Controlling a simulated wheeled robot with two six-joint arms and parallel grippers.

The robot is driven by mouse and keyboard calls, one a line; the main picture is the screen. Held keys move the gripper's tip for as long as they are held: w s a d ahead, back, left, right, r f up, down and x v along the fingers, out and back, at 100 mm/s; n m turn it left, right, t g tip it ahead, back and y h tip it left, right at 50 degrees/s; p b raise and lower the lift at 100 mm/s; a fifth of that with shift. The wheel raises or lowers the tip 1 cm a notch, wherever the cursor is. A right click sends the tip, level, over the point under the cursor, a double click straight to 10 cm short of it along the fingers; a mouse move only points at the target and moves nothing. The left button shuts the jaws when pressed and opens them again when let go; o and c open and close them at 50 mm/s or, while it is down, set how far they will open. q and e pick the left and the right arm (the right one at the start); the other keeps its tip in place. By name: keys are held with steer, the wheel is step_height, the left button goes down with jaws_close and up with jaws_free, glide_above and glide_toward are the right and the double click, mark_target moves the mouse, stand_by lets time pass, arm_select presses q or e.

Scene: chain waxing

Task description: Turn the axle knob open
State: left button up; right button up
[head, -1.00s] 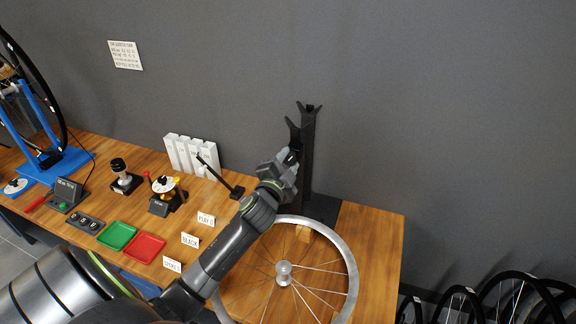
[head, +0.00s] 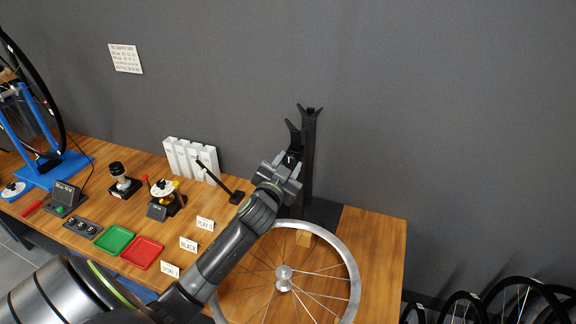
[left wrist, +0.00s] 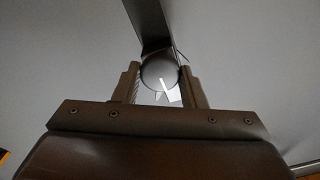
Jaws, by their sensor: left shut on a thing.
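The black stand (head: 309,150) rises at the back of the bench with a forked top. My left gripper (head: 289,160) is at the stand's front side, partway up, and its body hides the knob in the head view. In the left wrist view, the round dark axle knob (left wrist: 157,70) with a white line sits between the two fingers of my left gripper (left wrist: 160,84). The gripper is shut on it. A dark bar (left wrist: 148,25) of the stand runs up behind the knob. My right gripper is not in view.
A spoked wheel rim (head: 351,268) lies on the bench below my left arm. Green (head: 114,239) and red (head: 142,252) trays, label cards and small tools stand to the left. A blue stand (head: 62,168) holds a wheel at far left. The bench's right end is clear.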

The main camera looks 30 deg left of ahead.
arm_select(q)
steer(key=shift+f, duration=0.15)
steer(key=o, duration=1)
steer(key=b+v, duration=0.1)
steer(key=v, duration=1.6)
steer(key=shift+s, duration=0.25)
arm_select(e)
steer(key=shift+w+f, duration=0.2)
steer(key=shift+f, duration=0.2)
